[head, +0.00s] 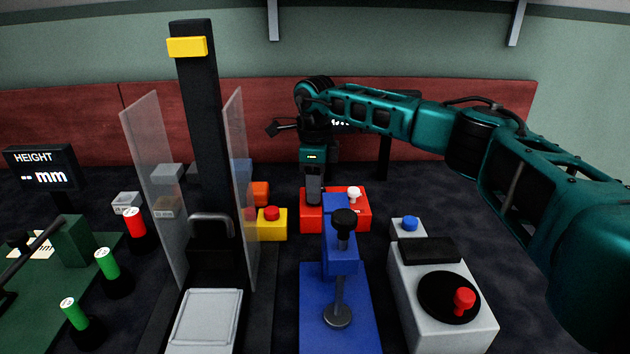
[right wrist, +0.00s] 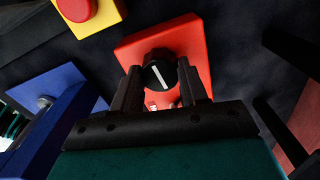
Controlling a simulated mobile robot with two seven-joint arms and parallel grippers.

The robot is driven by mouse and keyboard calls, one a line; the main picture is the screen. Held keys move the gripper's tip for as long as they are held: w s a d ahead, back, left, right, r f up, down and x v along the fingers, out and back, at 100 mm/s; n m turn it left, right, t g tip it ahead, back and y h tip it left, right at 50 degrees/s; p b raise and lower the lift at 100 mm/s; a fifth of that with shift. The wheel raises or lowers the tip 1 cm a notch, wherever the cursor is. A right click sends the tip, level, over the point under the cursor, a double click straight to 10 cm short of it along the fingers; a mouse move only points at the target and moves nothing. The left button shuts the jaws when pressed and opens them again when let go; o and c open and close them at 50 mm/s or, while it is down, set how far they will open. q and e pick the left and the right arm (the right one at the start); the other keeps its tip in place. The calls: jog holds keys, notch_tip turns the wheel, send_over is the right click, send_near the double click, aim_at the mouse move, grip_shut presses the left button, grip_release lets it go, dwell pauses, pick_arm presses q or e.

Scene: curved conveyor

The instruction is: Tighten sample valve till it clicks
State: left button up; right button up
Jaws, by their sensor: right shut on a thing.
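A red box (head: 358,216) stands at the back middle of the table. In the right wrist view, the red box (right wrist: 190,42) carries a round black knob (right wrist: 160,72) with a white pointer line, which I take to be the sample valve. My right gripper (right wrist: 158,90) points down at the box with one finger on each side of the knob, shut on it. In the head view my right gripper (head: 314,188) hides the knob. A small white knob (head: 354,193) stands on the box's right part. My left gripper is not in view.
A yellow box with a red button (head: 271,213) is close left of the red box. A blue stand (head: 340,262) with a black knob is in front. A grey box with a turntable (head: 440,300) is front right. A tall black column with clear panels (head: 205,120) stands left.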

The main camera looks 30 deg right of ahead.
jog(key=shift+r+m+p, duration=0.3)
jog(key=shift+m+p, duration=0.6)
jog(key=shift+p, duration=0.15)
jog(key=shift+f+m+p, duration=0.1)
jog(key=shift+m+p, duration=0.25)
jog(key=shift+m, duration=0.05)
jog(key=shift+f+m, duration=0.15)
jog(key=shift+m, duration=0.25)
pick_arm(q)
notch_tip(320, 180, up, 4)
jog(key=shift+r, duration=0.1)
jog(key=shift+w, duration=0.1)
pick_arm(e)
jog(key=o, duration=1.1)
jog(key=shift+c, duration=0.2)
